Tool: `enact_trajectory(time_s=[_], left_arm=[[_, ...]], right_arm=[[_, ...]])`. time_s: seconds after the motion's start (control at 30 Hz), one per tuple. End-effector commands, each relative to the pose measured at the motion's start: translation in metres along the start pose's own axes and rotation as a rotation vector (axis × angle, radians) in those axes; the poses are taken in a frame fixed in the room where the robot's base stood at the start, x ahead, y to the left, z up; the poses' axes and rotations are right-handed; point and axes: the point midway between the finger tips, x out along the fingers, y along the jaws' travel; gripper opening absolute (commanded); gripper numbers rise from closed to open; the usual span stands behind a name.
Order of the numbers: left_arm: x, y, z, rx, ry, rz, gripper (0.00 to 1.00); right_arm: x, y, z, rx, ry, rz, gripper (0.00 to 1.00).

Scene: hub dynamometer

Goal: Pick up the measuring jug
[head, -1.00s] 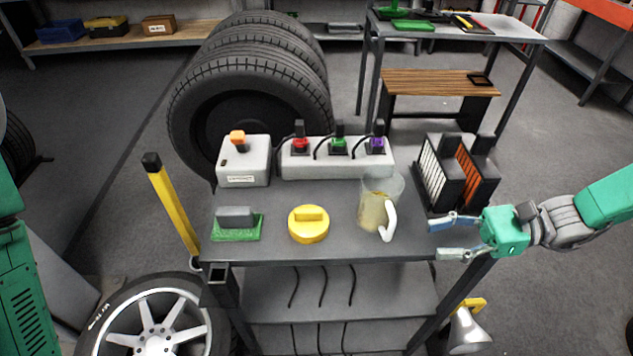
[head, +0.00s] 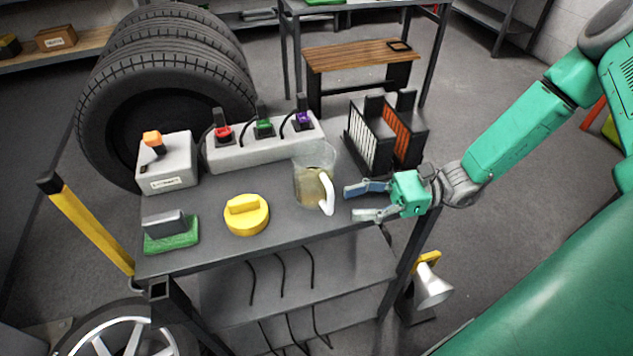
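The measuring jug (head: 308,182) is clear, with yellowish contents and a white handle on its right front side. It stands upright on the grey cart top (head: 282,228), near its right end. My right gripper (head: 356,202) is just right of the jug, its two fingers apart and pointing left towards the handle. A gap shows between the fingertips and the handle, and nothing is between the fingers. My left gripper is not in the head view.
A yellow round cap (head: 246,216) and a green-based block (head: 171,232) stand left of the jug. Behind are a white box (head: 166,165) and a strip with coloured plugs (head: 265,143). A rack with white and orange panels (head: 386,135) stands behind my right gripper.

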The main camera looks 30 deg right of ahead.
Motion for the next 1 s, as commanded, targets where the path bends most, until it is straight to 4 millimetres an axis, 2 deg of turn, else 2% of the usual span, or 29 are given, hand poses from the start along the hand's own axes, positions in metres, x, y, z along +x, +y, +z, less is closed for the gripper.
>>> enact_trajectory(time_s=[0.2, 0.3, 0.57, 0.7, 1.0], left_arm=[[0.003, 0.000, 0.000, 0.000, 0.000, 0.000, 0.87], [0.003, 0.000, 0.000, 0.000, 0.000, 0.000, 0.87], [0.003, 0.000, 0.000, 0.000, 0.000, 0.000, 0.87], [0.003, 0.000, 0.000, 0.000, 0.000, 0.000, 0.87], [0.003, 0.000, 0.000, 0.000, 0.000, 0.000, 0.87]], right_arm=[[0.040, 0.002, 0.000, 0.001, 0.003, 0.006, 0.35], [0.050, 0.002, 0.001, -0.001, 0.004, 0.004, 0.35], [0.049, 0.001, 0.000, 0.000, 0.000, 0.002, 0.35], [0.049, 0.001, 0.000, 0.000, 0.000, 0.002, 0.00], [0.050, 0.001, 0.000, 0.000, 0.002, 0.001, 0.00]])
